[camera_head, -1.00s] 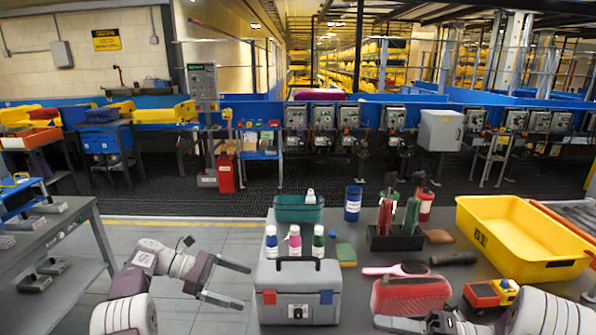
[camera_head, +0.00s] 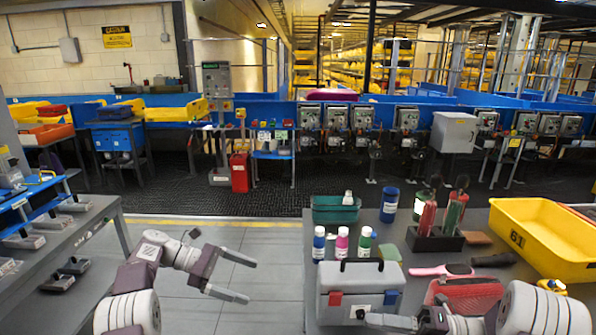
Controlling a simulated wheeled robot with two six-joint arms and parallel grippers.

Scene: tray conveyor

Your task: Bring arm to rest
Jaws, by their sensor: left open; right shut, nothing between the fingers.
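My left gripper (camera_head: 246,282) is open and empty, with its two fingers spread over the floor gap left of the grey table. My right gripper (camera_head: 374,320) is shut with nothing in it. It lies low in the picture, in front of the lower right part of the grey toolbox (camera_head: 338,291). I cannot tell whether it touches the toolbox. My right arm hides part of the table behind it.
On the table stand several bottles (camera_head: 341,243), a green bin (camera_head: 335,210), a blue cup (camera_head: 389,205), a black holder (camera_head: 434,240), a red basket (camera_head: 470,297) and a yellow tray (camera_head: 545,239). A grey shelf (camera_head: 60,262) stands left; floor (camera_head: 225,240) between is clear.

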